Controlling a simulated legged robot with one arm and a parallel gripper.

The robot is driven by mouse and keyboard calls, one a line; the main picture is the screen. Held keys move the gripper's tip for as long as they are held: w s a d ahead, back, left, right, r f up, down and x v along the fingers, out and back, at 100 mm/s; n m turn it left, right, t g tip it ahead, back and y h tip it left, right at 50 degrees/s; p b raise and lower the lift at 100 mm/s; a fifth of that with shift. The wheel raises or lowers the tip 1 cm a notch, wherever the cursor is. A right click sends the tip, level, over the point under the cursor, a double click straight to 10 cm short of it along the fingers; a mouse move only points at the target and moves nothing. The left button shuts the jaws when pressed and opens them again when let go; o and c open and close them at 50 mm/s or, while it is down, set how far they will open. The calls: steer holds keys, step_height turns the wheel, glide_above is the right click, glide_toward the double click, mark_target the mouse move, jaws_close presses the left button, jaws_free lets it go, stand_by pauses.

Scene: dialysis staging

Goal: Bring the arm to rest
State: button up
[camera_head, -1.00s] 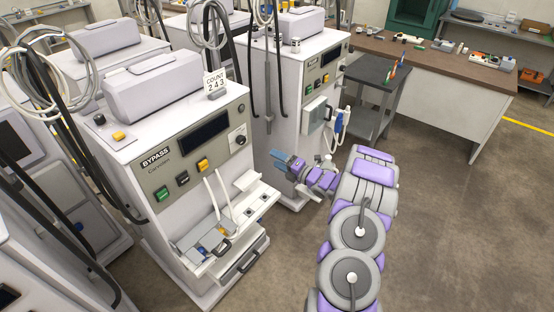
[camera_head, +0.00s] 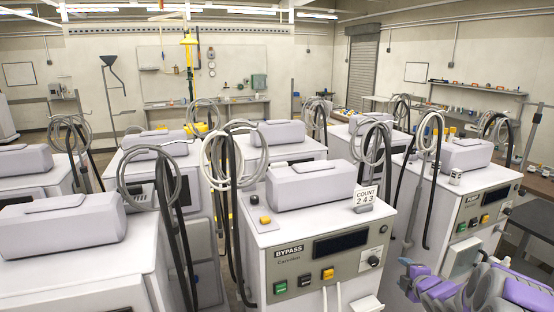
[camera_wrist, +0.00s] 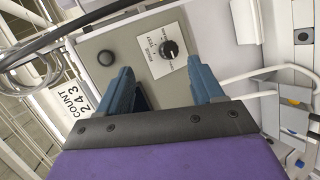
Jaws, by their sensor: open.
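My arm shows purple and grey at the lower right of the head view, its end cut off or hidden by its own links. In the wrist view my gripper (camera_wrist: 165,92) is open, with two blue fingers apart and nothing between them. Beyond the fingers is the grey front panel of the machine marked BYPASS (camera_head: 345,248), with a black knob on a white label (camera_wrist: 168,48). The fingers appear in front of the panel; I cannot tell the exact gap. The COUNT 243 card (camera_head: 365,199) stands on that machine's top and also shows in the wrist view (camera_wrist: 72,102).
A second machine (camera_head: 482,205) stands to the right, close to my arm. Several more machines with coiled hoses fill the left and middle. White tubes (camera_wrist: 270,75) run near the right finger. A dark table (camera_head: 533,222) is at the right edge.

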steer(key=s+a+r+m+g+h, duration=0.1)
steer(key=s+a+r+m+g, duration=0.3)
steer(key=s, duration=0.4)
steer(key=s+a+r+m+g+h, duration=0.2)
steer(key=s+a+r+m, duration=0.1)
steer(key=s+a+m, duration=0.4)
steer(key=s+a+m+g+y, duration=0.1)
steer(key=s+a, duration=0.4)
steer(key=s, duration=0.6)
steer(key=s+a+r+m+g+y, duration=0.1)
steer(key=s+a+m+g, duration=0.2)
steer(key=s, duration=0.9)
steer(key=s+a+r+m+g+y, duration=0.1)
steer(key=s+a+m+g, duration=0.1)
steer(key=s+a+g, duration=0.2)
steer(key=s+a, duration=0.3)
steer(key=s, duration=0.5)
steer(key=shift+g, duration=0.3)
steer(key=shift+a, duration=0.1)
